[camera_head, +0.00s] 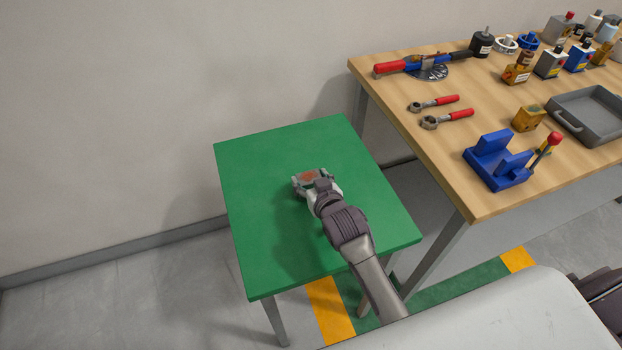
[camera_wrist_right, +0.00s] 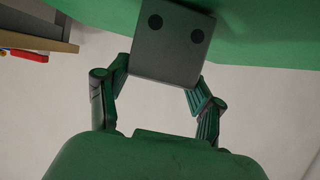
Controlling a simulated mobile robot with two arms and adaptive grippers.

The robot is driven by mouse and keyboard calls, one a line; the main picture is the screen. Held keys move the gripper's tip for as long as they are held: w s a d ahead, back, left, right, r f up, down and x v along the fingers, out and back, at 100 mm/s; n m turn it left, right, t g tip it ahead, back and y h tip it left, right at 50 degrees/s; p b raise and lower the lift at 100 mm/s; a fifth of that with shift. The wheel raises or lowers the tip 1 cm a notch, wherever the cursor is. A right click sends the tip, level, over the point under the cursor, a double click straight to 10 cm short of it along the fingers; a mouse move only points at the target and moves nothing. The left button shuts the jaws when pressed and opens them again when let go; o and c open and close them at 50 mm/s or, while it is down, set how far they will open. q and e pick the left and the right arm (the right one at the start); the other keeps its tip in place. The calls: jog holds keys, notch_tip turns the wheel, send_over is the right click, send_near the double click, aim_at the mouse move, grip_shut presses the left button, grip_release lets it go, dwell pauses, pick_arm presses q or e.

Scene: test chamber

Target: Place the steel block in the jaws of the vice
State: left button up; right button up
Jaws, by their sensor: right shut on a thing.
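The steel block (camera_wrist_right: 172,48) is a grey piece with two dark round spots on its face, seen close up in the right wrist view. My right gripper (camera_head: 309,180) is shut on it, with a finger on each side, above the green table (camera_head: 255,160). In the head view the block is small and partly covered by the gripper, so its exact height over the table is unclear. The blue vice (camera_head: 497,174) stands on the wooden bench, right of the gripper, its two upright jaws apart with an empty gap. My left gripper is not in view.
The wooden bench (camera_head: 440,165) also carries red-handled ratchets (camera_head: 447,119), a yellowish block (camera_head: 528,118), a grey tray (camera_head: 590,118) and several bottles and tools at the back. A red-knobbed lever (camera_head: 548,149) rises beside the vice. The green table is otherwise bare.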

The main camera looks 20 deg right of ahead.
jog(key=shift+f, duration=0.15)
jog(key=o, duration=1.3)
jog(key=shift+f, duration=0.1)
jog(key=shift+o, duration=0.2)
